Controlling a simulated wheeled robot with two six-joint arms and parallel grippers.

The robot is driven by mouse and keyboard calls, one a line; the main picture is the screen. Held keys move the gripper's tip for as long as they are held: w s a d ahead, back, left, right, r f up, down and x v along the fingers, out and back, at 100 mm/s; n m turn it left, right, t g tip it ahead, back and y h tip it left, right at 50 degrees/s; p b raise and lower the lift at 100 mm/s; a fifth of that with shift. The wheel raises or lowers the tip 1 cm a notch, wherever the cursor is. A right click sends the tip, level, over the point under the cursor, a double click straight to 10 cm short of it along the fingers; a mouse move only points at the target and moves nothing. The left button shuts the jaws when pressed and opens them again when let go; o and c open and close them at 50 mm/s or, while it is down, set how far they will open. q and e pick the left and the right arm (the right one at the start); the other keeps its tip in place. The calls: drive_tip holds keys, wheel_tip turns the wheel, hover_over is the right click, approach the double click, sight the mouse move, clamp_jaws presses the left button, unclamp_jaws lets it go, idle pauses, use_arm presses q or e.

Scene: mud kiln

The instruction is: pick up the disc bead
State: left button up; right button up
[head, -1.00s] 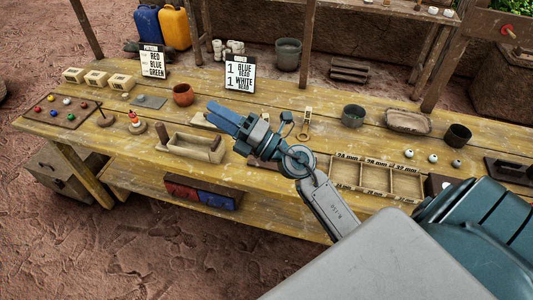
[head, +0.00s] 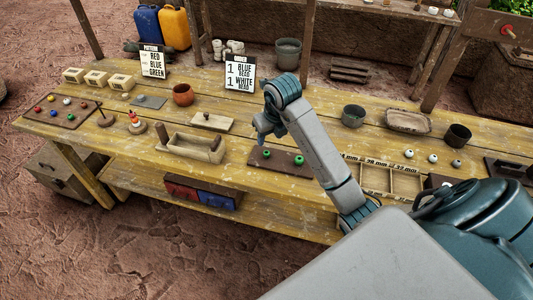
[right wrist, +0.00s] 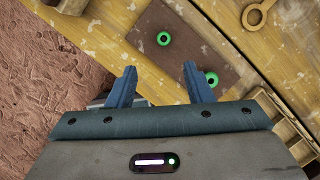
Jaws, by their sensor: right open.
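Two green beads with dark centre holes lie apart on a brown board (head: 283,167) near the front of the bench: a left green bead (head: 267,154) and a right green bead (head: 299,160). I cannot tell which is the disc bead. In the right wrist view one green bead (right wrist: 163,38) lies beyond the gap between the fingertips, and the other green bead (right wrist: 212,78) is just right of the right finger. My right gripper (right wrist: 160,78) is open and empty, pointing down above the board's front edge; it is partly visible in the head view (head: 262,128). My left gripper is out of view.
A wooden tray (head: 168,150) stands left of the board, and a pale block (head: 212,126) lies behind it. A divided sorting tray (head: 402,186) is to the right. A bead board (head: 75,118) with several coloured beads lies far left.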

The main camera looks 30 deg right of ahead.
approach(266, 153)
drive_tip(key=shift+a+f+p, duration=0.25)
drive_tip(key=shift+f+p, duration=0.05)
drive_tip(key=shift+f, duration=0.85)
drive_tip(key=x, duration=0.1)
drive_tip(key=p+x, duration=0.1)
drive_tip(key=x, duration=0.1)
drive_tip(key=p+x, duration=0.1)
drive_tip(key=shift+w+d+f, duration=0.3)
drive_tip(key=shift+w+d, duration=0.05)
drive_tip(key=shift+d, duration=0.05)
drive_tip(key=shift+w+f, duration=0.1)
drive_tip(key=shift+f, duration=0.2)
clamp_jaws()
